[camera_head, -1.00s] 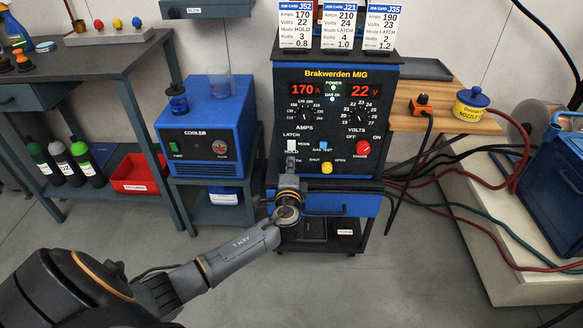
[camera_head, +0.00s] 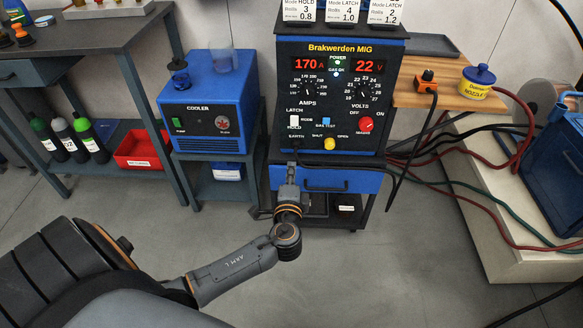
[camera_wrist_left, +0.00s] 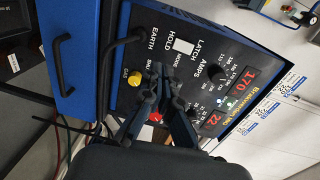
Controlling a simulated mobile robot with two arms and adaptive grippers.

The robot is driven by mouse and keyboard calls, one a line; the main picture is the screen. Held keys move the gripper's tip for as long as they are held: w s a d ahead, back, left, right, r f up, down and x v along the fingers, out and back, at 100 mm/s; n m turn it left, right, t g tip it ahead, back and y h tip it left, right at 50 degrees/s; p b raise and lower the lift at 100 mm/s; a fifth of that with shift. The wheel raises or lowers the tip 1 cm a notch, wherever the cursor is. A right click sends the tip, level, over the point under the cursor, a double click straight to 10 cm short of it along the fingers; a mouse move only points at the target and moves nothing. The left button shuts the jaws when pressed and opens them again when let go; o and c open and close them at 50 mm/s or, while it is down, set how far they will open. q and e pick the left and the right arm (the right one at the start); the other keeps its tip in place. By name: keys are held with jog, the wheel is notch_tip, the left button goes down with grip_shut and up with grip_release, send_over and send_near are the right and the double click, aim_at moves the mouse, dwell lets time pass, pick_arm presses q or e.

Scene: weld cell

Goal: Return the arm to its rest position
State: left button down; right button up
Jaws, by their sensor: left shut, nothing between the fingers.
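My left arm (camera_head: 235,264) reaches in from the lower left in the head view. Its gripper (camera_head: 291,168) is in front of the welder's lower blue drawer, below the control panel, mostly hidden by my own wrist. In the left wrist view the two dark fingers (camera_wrist_left: 163,82) are closed together with nothing between them, and the panel lies beyond them. The welder (camera_head: 340,95) shows 170 A and 22 V, with its power and gas lights lit. My right gripper is not in view.
The blue drawer (camera_head: 345,181) has a protruding handle. A blue cooler (camera_head: 207,115) stands left of the welder on a cart. A wooden shelf (camera_head: 445,93) holds a yellow pot (camera_head: 477,82). Cables (camera_head: 455,190) hang at right. The floor (camera_head: 375,275) in front is clear.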

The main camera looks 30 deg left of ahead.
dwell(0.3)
